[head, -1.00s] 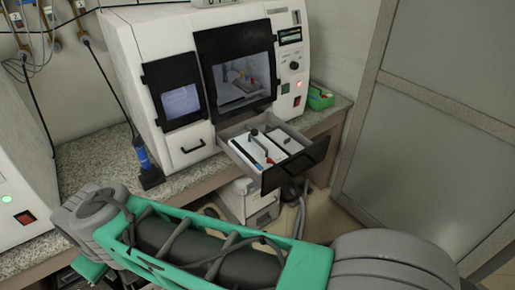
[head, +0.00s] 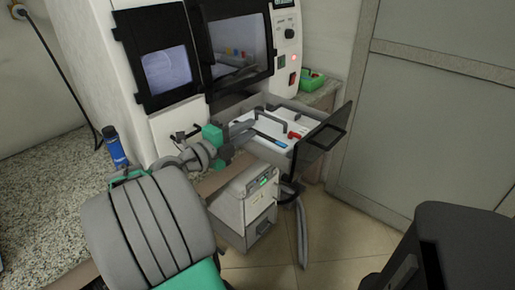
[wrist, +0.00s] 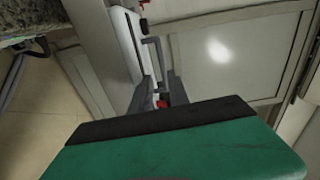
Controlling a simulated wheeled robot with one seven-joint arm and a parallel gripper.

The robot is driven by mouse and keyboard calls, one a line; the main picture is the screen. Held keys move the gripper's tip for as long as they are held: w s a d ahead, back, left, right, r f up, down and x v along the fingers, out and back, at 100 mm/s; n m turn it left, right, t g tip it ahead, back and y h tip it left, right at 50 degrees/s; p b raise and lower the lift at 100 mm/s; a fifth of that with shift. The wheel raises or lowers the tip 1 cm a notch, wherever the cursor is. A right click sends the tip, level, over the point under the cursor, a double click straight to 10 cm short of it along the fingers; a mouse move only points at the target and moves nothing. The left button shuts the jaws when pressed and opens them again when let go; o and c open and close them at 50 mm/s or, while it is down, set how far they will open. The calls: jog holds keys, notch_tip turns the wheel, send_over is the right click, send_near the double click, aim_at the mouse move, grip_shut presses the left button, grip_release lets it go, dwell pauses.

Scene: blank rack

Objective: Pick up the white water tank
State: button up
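The white water tank (head: 268,129) sits in the pulled-out drawer of the machine. It has a grey handle (head: 271,116) on top, and red and blue parts show on or beside it. My gripper (head: 246,128) is at the left side of the drawer, close to the tank. In the wrist view the fingers (wrist: 159,95) are spread apart with a gap between them. The handle (wrist: 153,42) shows just beyond the fingertips, and a small red part shows between them. Whether the fingers touch the tank cannot be told.
The open drawer's dark front panel (head: 322,138) stands out to the right. A white box unit (head: 243,208) is below the drawer. A blue bottle (head: 115,148) stands on the counter at left, and a green tray (head: 312,81) at right.

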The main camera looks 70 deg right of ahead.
aim_at(270, 118)
jog(key=x, duration=0.5)
jog(key=p+x, duration=0.1)
jog(key=x, duration=0.2)
jog(key=shift+s+r, duration=0.1)
jog(key=shift+s, duration=0.2)
jog(key=shift+a, duration=0.1)
jog(key=shift+c, duration=0.2)
grip_shut()
dwell(0.6)
jog(key=shift+r, duration=0.2)
